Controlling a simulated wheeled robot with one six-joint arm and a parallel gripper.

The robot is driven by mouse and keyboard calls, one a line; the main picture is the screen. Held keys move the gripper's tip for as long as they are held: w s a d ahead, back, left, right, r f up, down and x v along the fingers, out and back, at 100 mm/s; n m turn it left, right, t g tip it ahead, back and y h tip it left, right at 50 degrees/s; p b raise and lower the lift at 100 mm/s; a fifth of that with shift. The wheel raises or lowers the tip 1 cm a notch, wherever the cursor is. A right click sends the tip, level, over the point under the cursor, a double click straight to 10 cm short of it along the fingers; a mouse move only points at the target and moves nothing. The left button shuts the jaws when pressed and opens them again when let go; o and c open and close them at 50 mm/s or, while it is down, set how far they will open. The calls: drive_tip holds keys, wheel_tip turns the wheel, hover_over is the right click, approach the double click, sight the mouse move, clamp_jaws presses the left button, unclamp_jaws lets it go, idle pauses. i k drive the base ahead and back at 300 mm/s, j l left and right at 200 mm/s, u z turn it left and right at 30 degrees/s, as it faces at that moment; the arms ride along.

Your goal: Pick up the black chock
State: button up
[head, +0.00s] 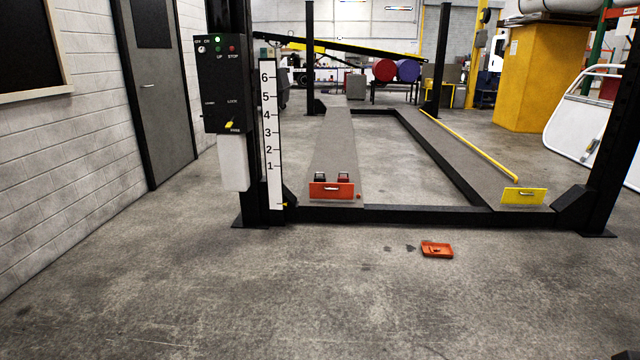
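Two small blocks sit side by side on the near end of the left runway (341,150), just behind an upright orange-red plate (331,190). The left block (320,177) looks black and may be the black chock. The right block (343,177) looks dark with red. Both are small, and the plate hides their lower parts. My gripper is not in view. A small dark shape shows at the bottom right corner, and I cannot tell what it is.
An orange tray (437,250) lies on the floor before the lift's black crossbar (420,215), with dark stains beside it. A black post with a control box (222,85) stands at left. A yellow plate (524,196) closes the right runway.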

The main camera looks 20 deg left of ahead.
sight(317, 179)
drive_tip(key=i+j+u, duration=0.35)
drive_tip(key=i, duration=0.3)
drive_tip(key=i+j+u, duration=0.35)
drive_tip(key=i, duration=0.35)
drive_tip(key=i+u, duration=0.35)
drive_tip(key=i, duration=2.15)
drive_tip(key=i+z, duration=0.15)
drive_tip(key=i, duration=0.3)
drive_tip(key=i+j+z, duration=0.15)
drive_tip(key=i, duration=0.35)
drive_tip(key=i+j+z, duration=0.15)
drive_tip(key=i, duration=0.3)
drive_tip(key=i+j+z, duration=0.15)
drive_tip(key=i, duration=0.3)
